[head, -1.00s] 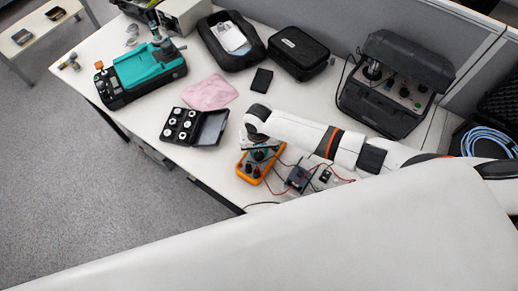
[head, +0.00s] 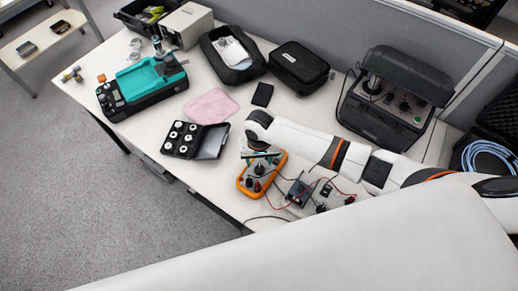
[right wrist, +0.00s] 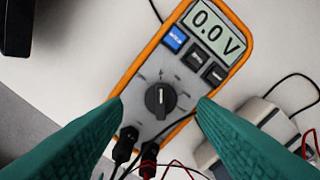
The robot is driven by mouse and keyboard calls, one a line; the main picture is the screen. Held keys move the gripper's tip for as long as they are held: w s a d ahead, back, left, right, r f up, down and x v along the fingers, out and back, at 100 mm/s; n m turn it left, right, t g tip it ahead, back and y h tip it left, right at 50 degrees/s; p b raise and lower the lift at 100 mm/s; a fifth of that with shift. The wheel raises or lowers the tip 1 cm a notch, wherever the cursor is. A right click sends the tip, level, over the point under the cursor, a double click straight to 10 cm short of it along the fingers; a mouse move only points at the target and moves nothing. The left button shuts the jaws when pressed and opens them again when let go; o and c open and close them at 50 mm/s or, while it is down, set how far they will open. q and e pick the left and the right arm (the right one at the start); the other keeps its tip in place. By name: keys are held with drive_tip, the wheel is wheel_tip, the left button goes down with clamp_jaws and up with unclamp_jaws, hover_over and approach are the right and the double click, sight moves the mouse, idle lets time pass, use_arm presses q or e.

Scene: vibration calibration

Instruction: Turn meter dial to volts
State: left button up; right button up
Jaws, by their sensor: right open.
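The orange-edged multimeter (head: 251,184) lies on the table in front of my right arm. In the right wrist view the meter (right wrist: 183,72) shows tilted, its screen (right wrist: 214,27) reading 0.0 V. Its round black dial (right wrist: 160,99) sits mid-face, with a white mark pointing up in the picture. My right gripper (right wrist: 160,104) is open, its teal fingers on either side of the dial, apart from it. In the head view the right gripper (head: 262,155) is over the meter and partly hides it. My left gripper is not in view.
Black and red leads plug into the meter's lower end. A small device (head: 299,193) with wires is beside it. A black case of white pieces (head: 183,139), a pink cloth (head: 212,104) and a large black instrument case (head: 385,122) stand around. The table's front edge is close to the meter.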

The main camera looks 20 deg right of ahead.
sight(259, 167)
wheel_tip(259, 167, up, 9)
drive_tip(key=shift+f, duration=0.2)
idle(0.6)
